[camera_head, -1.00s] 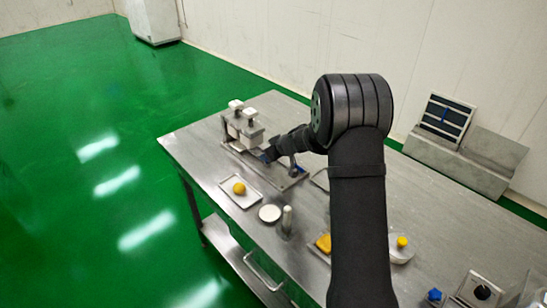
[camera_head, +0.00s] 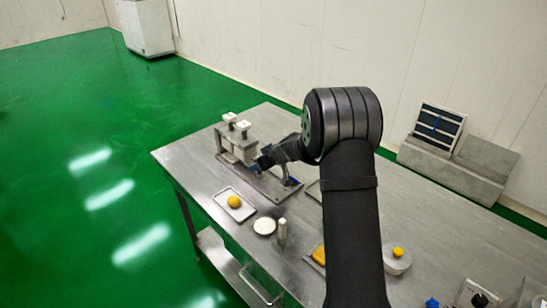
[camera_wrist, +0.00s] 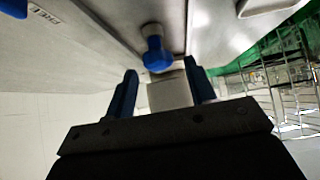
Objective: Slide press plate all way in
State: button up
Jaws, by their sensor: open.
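The encrusting machine (camera_head: 238,146) stands at the far left part of the steel table, with two white-capped posts on top and a long base rail. My gripper (camera_head: 262,166) is low beside the machine's front, over the rail. In the wrist view, its two blue fingers (camera_wrist: 162,72) are apart. A pale grey block (camera_wrist: 169,92), perhaps the press plate, shows between them; I cannot tell if they touch it. A blue knob (camera_wrist: 157,59) on a grey post lies just beyond the fingertips. How far in the plate sits is hidden.
A tray with a yellow ball (camera_head: 234,201), a white round dish (camera_head: 265,226) and an upright pale cylinder (camera_head: 282,228) stand in front of the machine. A yellow piece (camera_head: 319,255) and a bowl with a yellow ball (camera_head: 397,252) flank my arm. The table's left corner is clear.

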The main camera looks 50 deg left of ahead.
jog(key=v, duration=1.6)
jog(key=shift+d+r, duration=0.1)
jog(key=x, duration=1.7)
